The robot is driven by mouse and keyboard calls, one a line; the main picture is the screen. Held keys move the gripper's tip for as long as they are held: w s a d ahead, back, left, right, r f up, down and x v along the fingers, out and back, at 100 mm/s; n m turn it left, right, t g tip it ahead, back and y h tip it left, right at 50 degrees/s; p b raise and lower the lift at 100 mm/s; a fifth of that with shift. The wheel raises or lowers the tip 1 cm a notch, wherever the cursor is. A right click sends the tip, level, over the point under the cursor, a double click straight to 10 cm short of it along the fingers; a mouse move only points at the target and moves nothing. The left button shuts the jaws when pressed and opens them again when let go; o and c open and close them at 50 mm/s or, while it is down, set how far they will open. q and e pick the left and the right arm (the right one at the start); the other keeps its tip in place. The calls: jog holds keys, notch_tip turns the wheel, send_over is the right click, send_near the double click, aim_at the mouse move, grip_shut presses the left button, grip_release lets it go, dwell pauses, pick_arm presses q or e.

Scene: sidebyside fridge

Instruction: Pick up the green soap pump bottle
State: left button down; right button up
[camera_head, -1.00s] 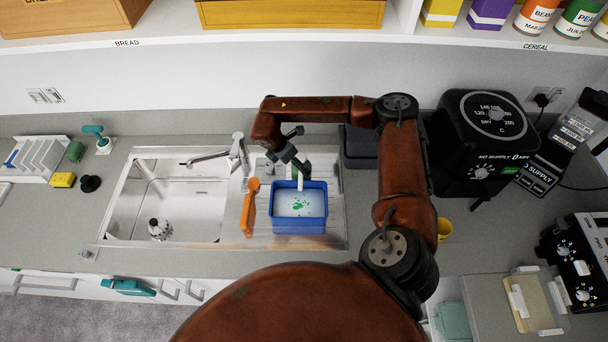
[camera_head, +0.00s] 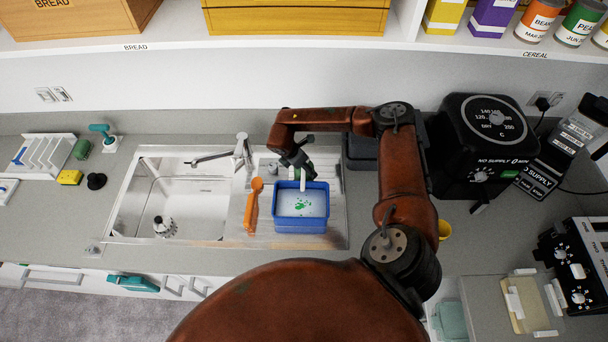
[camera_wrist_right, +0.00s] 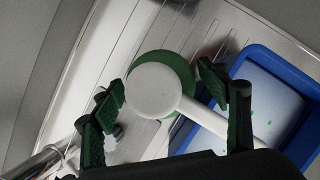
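The green soap pump bottle (camera_wrist_right: 181,65) is seen from above in the right wrist view, its round white pump head (camera_wrist_right: 153,90) covering much of the green body. Its white spout points down and right over the blue tub's edge. My right gripper (camera_wrist_right: 162,96) is open, with one dark green finger on each side of the pump head. I see no clear contact. In the head view my right gripper (camera_head: 296,160) is above the bottle, behind the blue tub, and hides most of it; the white spout (camera_head: 303,184) shows. My left gripper is not in view.
The blue tub (camera_head: 301,225) of pale liquid stands right in front of the bottle on the drainboard. An orange utensil (camera_head: 252,208) lies left of it. The tap (camera_head: 243,152) and sink (camera_head: 182,205) are further left.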

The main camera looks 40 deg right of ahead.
jog(key=c, duration=1.7)
grip_shut()
jog(key=shift+r, duration=0.2)
